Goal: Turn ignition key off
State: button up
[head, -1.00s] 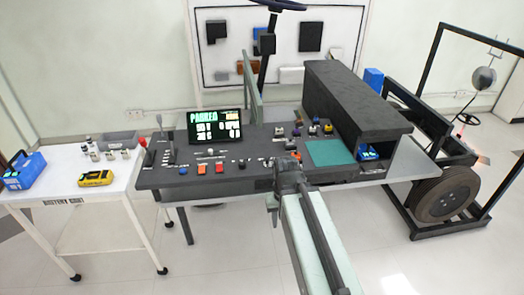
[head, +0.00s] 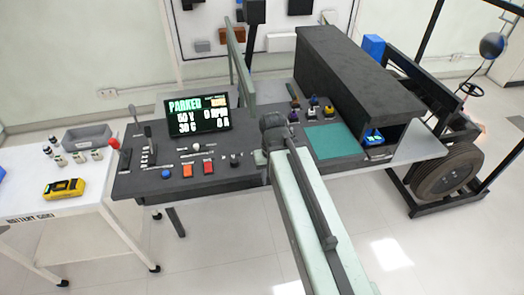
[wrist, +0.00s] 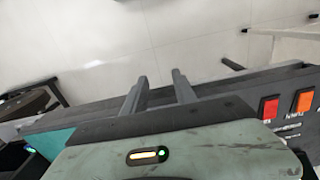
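The dark control console (head: 200,180) stands across the middle of the head view. Its lit screen (head: 198,115) reads PARKED. A small dark knob (head: 235,160) sits to the right of the red switch; I cannot tell whether it is the ignition key. My arm reaches over the console's front edge, its end just right of this knob, and may hide some controls. In the wrist view the two fingers of my gripper (wrist: 160,78) stand apart with nothing between them. My gripper's fingers are not clear in the head view.
An orange switch (head: 187,170), a red switch (head: 208,166) and a blue button (head: 165,173) line the console front. A black shelf box (head: 345,85) rises on the right beside a green mat (head: 331,141). A white cart (head: 40,200) with a yellow device stands left.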

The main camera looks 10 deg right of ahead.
jog(key=w+r+m+p, duration=0.2)
jog(key=w, duration=0.2)
jog(key=w+r+m+p, duration=0.1)
jog(key=w+r, duration=0.1)
jog(key=w, duration=0.3)
jog(key=w+r+m+p, duration=0.2)
jog(key=w, duration=0.3)
jog(key=shift+d+m+p, duration=0.3)
jog(key=shift+d, duration=0.1)
jog(key=shift+w, duration=0.15)
jog(key=shift+f+b, duration=0.35)
jog(key=shift+b, duration=0.1)
notch_tip(320, 180, down, 8)
jog(key=b, duration=0.7)
jog(key=shift+r, duration=0.35)
